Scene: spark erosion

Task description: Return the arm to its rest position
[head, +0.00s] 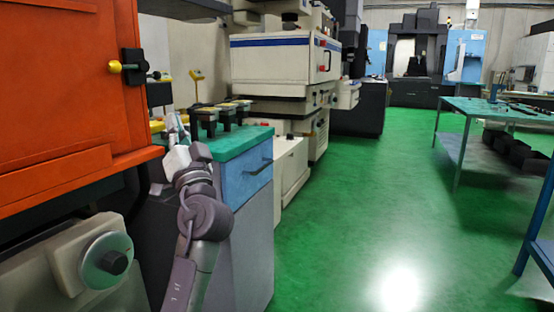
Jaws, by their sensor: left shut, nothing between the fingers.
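My left arm comes up from the bottom left, and its left gripper (174,128) is over the near left edge of a green-topped cabinet (228,142). The gripper is small in the view and its fingers point away from me. It is shut with nothing held. It is close to the lower right corner of an orange machine door (60,95); I cannot tell whether they touch. My right gripper is not in view.
Several dark holders (206,118) stand on the cabinet top beside the gripper. A white machine (275,60) is behind. A green-topped table (490,108) stands at the right, with dark bins (515,152) on its lower shelf. The green floor (370,190) between is clear.

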